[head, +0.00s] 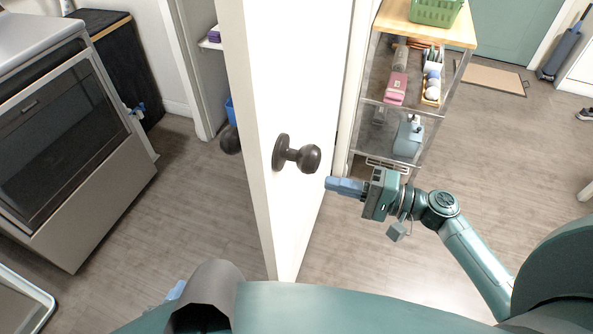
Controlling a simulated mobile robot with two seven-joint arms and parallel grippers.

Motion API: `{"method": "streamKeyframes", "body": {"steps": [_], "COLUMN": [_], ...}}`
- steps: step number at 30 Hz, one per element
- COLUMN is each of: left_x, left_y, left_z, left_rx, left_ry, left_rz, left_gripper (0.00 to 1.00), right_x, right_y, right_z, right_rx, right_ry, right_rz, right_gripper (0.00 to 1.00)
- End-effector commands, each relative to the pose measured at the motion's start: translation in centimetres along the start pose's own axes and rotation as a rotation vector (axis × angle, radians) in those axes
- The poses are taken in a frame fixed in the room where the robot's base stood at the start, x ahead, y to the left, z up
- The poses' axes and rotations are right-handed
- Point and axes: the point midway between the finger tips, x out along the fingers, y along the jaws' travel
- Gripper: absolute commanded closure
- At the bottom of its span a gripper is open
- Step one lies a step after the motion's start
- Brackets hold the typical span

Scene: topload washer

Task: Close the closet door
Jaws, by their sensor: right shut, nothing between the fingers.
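The white closet door (290,70) stands open in the middle of the head view, seen nearly edge-on. A dark round knob (310,158) is on its right face, and another dark knob (230,140) shows past its left edge. My right gripper (330,184) is shut and empty. Its blue fingertips point left at the door's right face, just below and right of the knob. I cannot tell whether they touch the door. Of my left gripper, only a small bluish part may show at the bottom left; its fingers are hidden.
The closet opening (208,80) with a shelf is behind the door on the left. A grey washer (90,190) stands at the left. A wooden-topped shelf unit (420,25) with bottles and boxes stands close behind my right gripper. The floor (540,170) at the right is mostly clear.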

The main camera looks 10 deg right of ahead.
Motion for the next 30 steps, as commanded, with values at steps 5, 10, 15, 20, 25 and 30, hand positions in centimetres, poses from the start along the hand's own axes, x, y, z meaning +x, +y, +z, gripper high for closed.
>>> {"method": "streamKeyframes", "body": {"steps": [5,10,15,20,25,30], "left_x": [-0.5,-0.8,-0.9,-0.9,-0.8,-0.8], "left_y": [0.0,0.0,0.0,0.0,0.0,0.0], "left_z": [-0.7,-1.1,-1.2,-1.1,-0.8,-0.8], "left_rx": [0.018,0.033,0.042,0.044,0.045,0.046], "left_ry": [-0.007,-0.012,-0.014,-0.017,-0.023,-0.024], "left_rz": [-0.004,-0.007,-0.010,-0.010,-0.010,-0.010], "left_gripper": [0.48,0.48,0.48,0.48,0.48,0.48], "right_x": [4.1,6.9,8.4,8.8,8.8,8.9], "right_y": [-0.3,-0.3,-0.1,0.0,0.1,0.1], "right_z": [-0.1,0.0,0.0,0.0,0.0,0.0], "right_rx": [0.000,0.001,-0.001,-0.001,-0.001,-0.001], "right_ry": [0.000,0.001,0.001,0.001,0.001,0.002], "right_rz": [-0.002,-0.001,0.001,0.001,0.001,0.001], "right_gripper": [1.00,1.00,1.00,1.00,1.00,1.00]}}
